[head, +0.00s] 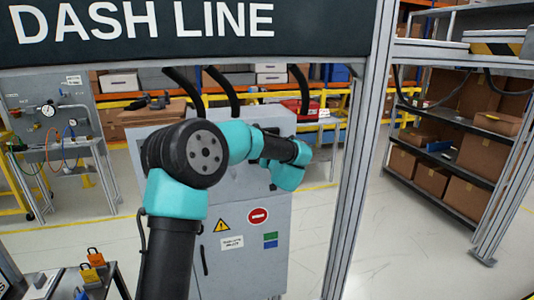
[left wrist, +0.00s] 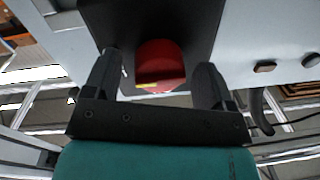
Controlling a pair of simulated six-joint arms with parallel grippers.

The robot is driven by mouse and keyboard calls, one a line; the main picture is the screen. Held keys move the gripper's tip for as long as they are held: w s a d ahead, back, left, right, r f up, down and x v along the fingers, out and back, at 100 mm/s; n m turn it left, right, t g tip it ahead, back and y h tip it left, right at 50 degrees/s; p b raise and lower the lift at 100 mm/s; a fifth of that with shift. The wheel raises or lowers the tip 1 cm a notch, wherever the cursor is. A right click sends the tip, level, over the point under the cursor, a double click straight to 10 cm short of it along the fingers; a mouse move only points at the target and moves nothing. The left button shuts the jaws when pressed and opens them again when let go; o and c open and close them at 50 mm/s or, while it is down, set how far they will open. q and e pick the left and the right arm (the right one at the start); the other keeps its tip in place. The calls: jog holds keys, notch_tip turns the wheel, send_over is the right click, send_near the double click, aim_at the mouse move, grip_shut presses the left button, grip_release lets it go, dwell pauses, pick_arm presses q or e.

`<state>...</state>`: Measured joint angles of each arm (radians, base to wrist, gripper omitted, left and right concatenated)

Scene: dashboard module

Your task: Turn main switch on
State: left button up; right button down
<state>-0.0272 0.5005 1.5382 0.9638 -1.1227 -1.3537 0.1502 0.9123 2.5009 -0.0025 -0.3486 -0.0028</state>
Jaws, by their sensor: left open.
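The grey cabinet (head: 262,262) stands in front of me, with a warning triangle, a red round sign and small green and blue labels on its door. In the left wrist view a red knob (left wrist: 160,62), which looks like the main switch, sits on a black plate (left wrist: 192,18). My left gripper (left wrist: 158,66) is open, with one finger on each side of the red knob. I cannot tell whether the fingers touch it. In the head view my left arm covers the upper part of the cabinet, and the switch and fingertips are hidden. My right gripper is not in view.
A metal frame post (head: 350,190) rises right of the cabinet, under the DASH LINE sign (head: 190,30). A shelf with cardboard boxes (head: 433,178) is at the right. A bench with gauges (head: 60,150) is at the left. Dark small parts (left wrist: 265,66) sit beside the black plate.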

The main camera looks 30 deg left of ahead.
pick_arm(q)
jog(key=c, duration=0.9)
jog(key=shift+c, duration=0.2)
jog(key=shift+n, duration=0.3)
jog(key=shift+w+r+n+h, duration=0.1)
jog(key=shift+n+h, duration=0.25)
jog(key=shift+n, duration=3.85)
jog(key=shift+w+r+n+h, duration=0.1)
jog(key=shift+n+h, duration=0.25)
jog(key=shift+n, duration=3.85)
jog(key=shift+d, duration=0.1)
